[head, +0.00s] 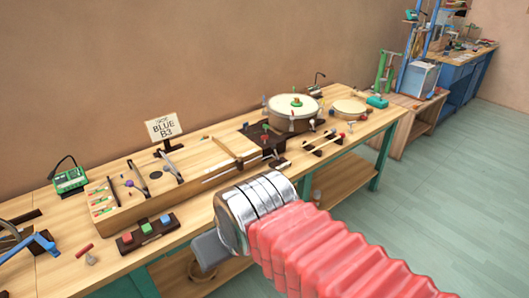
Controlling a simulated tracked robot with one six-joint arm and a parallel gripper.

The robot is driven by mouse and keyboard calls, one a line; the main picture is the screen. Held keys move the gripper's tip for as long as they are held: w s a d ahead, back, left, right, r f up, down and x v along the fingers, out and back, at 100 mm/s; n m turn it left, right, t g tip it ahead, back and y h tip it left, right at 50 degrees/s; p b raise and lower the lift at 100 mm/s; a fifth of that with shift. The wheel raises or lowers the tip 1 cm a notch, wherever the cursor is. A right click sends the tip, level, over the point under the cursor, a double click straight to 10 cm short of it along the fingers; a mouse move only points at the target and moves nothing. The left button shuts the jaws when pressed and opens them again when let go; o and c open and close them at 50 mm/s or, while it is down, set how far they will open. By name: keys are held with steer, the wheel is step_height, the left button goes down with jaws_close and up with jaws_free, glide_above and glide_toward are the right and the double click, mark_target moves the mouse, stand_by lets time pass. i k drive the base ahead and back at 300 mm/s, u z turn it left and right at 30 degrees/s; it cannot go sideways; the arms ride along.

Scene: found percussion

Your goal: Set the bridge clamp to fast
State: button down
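A long wooden soundboard (190,186) lies along the bench, with dark bars across it, a purple knob (129,183) and a coloured scale card (102,204) at its left end. A dark bar (169,162) stands across it below the sign and may be the bridge clamp; its setting is too small to read. My arm, with red bellows and a chrome wrist, reaches in from the lower right. My gripper (208,250) shows only as a grey part at the wrist's left, in front of the bench edge. Its fingers are not clearly visible, and I see nothing held.
A block with red, green and blue buttons (147,230) lies before the soundboard. A green meter (70,180) is at left, a drum (295,112) at right. Floor is open at right.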

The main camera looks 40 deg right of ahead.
mark_target(273, 147)
steer(key=i, duration=0.95)
steer(key=z, duration=0.05)
